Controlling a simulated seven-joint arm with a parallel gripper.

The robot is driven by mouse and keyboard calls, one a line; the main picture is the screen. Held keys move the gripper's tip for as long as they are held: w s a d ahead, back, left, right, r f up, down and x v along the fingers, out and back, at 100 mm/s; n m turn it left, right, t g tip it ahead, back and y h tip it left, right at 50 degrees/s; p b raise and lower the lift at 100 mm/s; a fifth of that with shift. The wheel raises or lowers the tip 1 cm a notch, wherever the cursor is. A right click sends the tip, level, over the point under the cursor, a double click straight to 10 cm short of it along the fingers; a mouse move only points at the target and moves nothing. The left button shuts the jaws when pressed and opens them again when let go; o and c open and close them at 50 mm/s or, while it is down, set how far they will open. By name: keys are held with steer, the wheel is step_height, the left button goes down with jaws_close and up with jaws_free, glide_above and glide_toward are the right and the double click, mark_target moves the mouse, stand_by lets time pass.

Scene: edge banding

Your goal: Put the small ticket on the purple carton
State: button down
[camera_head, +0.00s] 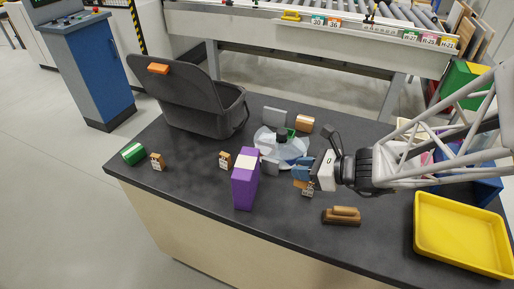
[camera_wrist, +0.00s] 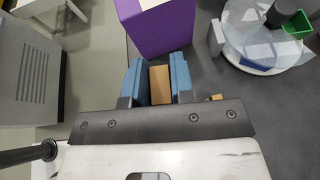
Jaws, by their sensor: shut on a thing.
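The purple carton (camera_head: 245,185) stands upright on the dark table, with a pale patch on its top. In the wrist view the carton (camera_wrist: 160,32) is just ahead of my fingertips. My gripper (camera_head: 299,176) is to the carton's right, apart from it. In the wrist view my gripper's blue fingers (camera_wrist: 159,82) are shut on a tan piece, apparently the small ticket (camera_wrist: 160,86). A printed tan tag (camera_head: 308,189) shows below the gripper in the head view; I cannot tell whether it is part of the held piece.
Two similar tags stand on the table, one left of the carton (camera_head: 225,160) and one farther left (camera_head: 157,162) by a green roll (camera_head: 133,153). A clear round turntable (camera_head: 268,138) is behind the gripper. A wooden block (camera_head: 342,216) and yellow tray (camera_head: 460,235) lie to the right.

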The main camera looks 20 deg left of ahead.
steer(key=s+a+r, duration=0.5)
steer(key=s+r, duration=0.2)
steer(key=s, duration=0.4)
steer(key=shift+s+a+n+g, duration=0.15)
steer(key=shift+s+n+g, duration=0.05)
steer(key=shift+n+g, duration=0.1)
glide_above(245, 162)
steer(key=shift+f, duration=0.8)
steer(key=shift+f, duration=0.1)
steer(key=shift+f, duration=1.65)
steer(key=shift+f, duration=0.15)
steer(key=c, duration=1)
jaws_free()
